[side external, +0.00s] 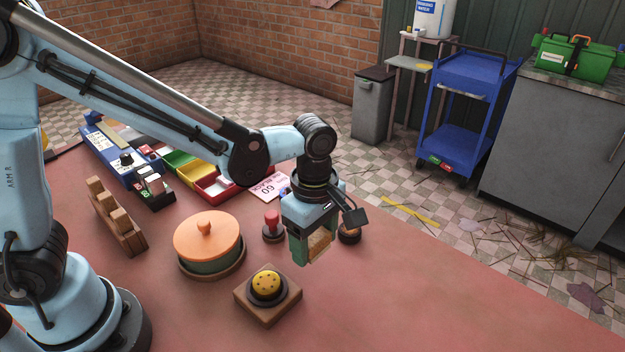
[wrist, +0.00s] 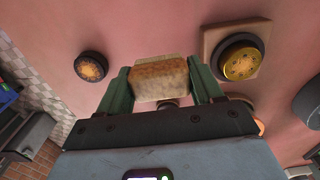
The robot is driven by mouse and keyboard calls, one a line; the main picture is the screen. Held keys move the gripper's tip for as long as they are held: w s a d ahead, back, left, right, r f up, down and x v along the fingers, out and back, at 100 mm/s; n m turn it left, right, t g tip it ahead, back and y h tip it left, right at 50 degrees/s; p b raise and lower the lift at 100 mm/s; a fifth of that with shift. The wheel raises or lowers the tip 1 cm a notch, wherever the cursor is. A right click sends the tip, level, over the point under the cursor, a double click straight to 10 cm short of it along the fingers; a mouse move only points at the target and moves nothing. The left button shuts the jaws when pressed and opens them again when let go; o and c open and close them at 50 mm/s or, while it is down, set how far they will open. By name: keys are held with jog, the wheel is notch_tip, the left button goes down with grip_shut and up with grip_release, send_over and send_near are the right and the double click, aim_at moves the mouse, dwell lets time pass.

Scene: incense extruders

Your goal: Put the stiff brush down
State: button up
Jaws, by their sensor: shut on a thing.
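The stiff brush (side external: 319,243) is a pale wooden block with a tan, bristly-looking face. My gripper (side external: 314,252) is shut on it, with one green finger on each side. In the wrist view the brush (wrist: 160,80) sits squarely between the fingers of my gripper (wrist: 160,88). The brush is over the right part of the reddish table (side external: 430,290), behind and right of the yellow perforated disc. I cannot tell for certain whether its underside touches the table. The finger partly hides the brush in the side view.
Close by are the yellow disc on a wooden base (side external: 267,284), a red-knobbed piece (side external: 272,222) and a dark round piece with a brown top (side external: 349,236). An orange-lidded pot (side external: 207,240) and a wooden rack (side external: 118,222) stand left. The table's front right is clear.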

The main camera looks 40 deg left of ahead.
aim_at(315, 265)
jog(key=shift+w+a+f, duration=0.3)
jog(key=shift+w+f, duration=0.05)
jog(key=shift+f, duration=1.9)
jog(key=shift+f, duration=0.15)
jog(key=o, duration=1.2)
